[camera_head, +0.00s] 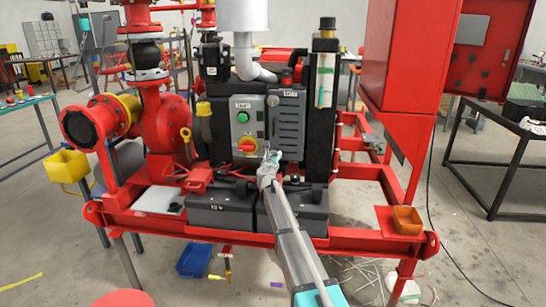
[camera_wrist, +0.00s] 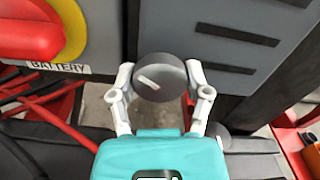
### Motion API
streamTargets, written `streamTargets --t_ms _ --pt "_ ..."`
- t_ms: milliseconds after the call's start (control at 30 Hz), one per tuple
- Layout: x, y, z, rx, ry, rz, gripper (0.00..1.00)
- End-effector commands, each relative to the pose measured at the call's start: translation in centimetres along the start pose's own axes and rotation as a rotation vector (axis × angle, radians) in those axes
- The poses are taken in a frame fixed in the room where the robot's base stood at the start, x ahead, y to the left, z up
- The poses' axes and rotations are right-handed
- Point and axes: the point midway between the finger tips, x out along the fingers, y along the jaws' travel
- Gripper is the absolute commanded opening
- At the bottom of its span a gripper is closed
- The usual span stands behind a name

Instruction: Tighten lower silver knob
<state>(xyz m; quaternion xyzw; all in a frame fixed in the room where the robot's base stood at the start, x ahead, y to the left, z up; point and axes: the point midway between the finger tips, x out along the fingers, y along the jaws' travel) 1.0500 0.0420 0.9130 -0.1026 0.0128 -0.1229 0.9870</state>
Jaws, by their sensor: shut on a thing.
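The lower silver knob (camera_wrist: 158,66) is a round grey knob with a pale line on its face, at the lower edge of the grey vented panel (camera_wrist: 238,40). In the wrist view my gripper (camera_wrist: 160,80) has one finger on each side of it, closed on its rim. The pale line lies slanted. In the head view my gripper (camera_head: 269,163) reaches up to the bottom of the vented panel (camera_head: 288,122), and the knob is mostly hidden behind it there.
A red and yellow battery switch (camera_head: 247,146) is left of the knob, under a green button (camera_head: 243,117). Black battery boxes (camera_head: 222,207) stand below on the red skid frame (camera_head: 345,240). A red cabinet (camera_head: 405,55) is at the right.

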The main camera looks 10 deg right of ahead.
Motion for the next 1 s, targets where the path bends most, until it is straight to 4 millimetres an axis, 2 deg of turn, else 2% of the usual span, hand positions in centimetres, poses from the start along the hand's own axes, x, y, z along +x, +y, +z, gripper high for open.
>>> streamTargets --t_ms 1000 --pt "0.14 0.14 0.02 -0.952 -0.001 0.001 0.15"
